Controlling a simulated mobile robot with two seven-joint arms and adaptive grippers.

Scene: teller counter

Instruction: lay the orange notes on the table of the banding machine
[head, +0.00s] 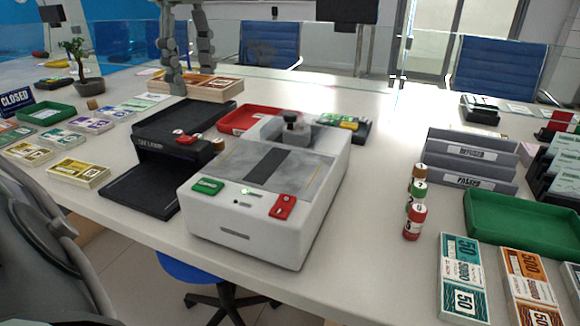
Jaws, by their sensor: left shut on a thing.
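The banding machine (270,215) is a white box in the middle of the counter, with a green and a red button on its front. Its grey table (232,160) has a dark strip across it and is bare of notes. My left gripper (188,84) is at the far left of the counter, pointing down at a wooden tray (196,95). It is shut on orange notes there; they are small and largely hidden by the fingers. Other orange-brown notes (222,83) lie in the tray. My right gripper is not in view.
A black counting machine (165,150) and a red tray (240,119) stand left of and behind the banding machine. Stamps (415,221), grey file holders (470,165) and a green tray (525,222) stand at the right.

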